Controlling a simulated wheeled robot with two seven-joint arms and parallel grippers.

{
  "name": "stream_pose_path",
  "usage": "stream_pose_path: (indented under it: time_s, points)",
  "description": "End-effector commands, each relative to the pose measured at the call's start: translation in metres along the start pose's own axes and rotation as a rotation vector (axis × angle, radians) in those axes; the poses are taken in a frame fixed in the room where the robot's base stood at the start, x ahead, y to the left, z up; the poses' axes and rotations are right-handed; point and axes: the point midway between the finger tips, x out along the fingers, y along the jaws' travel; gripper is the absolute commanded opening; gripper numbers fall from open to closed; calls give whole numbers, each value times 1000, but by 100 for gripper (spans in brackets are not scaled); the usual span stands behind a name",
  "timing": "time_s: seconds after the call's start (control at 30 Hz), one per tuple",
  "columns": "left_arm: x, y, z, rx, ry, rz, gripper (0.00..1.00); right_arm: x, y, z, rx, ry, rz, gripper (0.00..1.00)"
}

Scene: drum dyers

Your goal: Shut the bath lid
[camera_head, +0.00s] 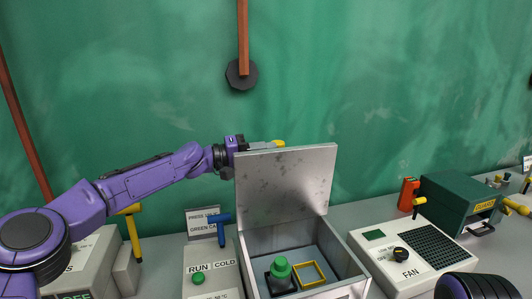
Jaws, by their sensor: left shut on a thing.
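The bath lid (286,185) is a grey, speckled metal plate. It stands open, nearly upright, at the back of the grey bath box (357,277). My left gripper (268,144) reaches in from the left to the lid's upper edge. It is shut at that edge, with its fingertips partly hidden by the lid. A small yellow piece (280,143) shows there, just above the edge. Inside the open bath are a green knob on a dark block (280,271) and a yellow square frame (312,274). My right gripper is not in view.
A RUN/COLD panel (212,264) with a blue T-handle (220,228) stands left of the bath. A FAN box (404,259) stands to its right. A green box (457,203) and a red item (408,192) stand farther right. A brown rod hangs above.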

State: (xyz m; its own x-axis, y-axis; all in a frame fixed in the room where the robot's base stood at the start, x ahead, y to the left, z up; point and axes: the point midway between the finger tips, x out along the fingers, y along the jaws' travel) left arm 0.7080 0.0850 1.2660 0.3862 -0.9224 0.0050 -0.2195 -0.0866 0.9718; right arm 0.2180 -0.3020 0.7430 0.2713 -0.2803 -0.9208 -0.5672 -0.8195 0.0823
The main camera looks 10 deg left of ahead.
Motion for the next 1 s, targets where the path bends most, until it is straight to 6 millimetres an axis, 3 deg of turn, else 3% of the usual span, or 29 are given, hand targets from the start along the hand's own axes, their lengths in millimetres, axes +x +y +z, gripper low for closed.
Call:
stream_pose_path:
  time_s: [0.27, 0.7, 1.0]
  points:
    - [0, -5, 14, 63, -2, -3, 0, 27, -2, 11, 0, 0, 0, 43]
    - [0, 5, 78, 374, -5, -4, 0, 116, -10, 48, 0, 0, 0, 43]
    - [0, 9, 112, 545, -6, -5, 0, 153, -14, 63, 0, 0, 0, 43]
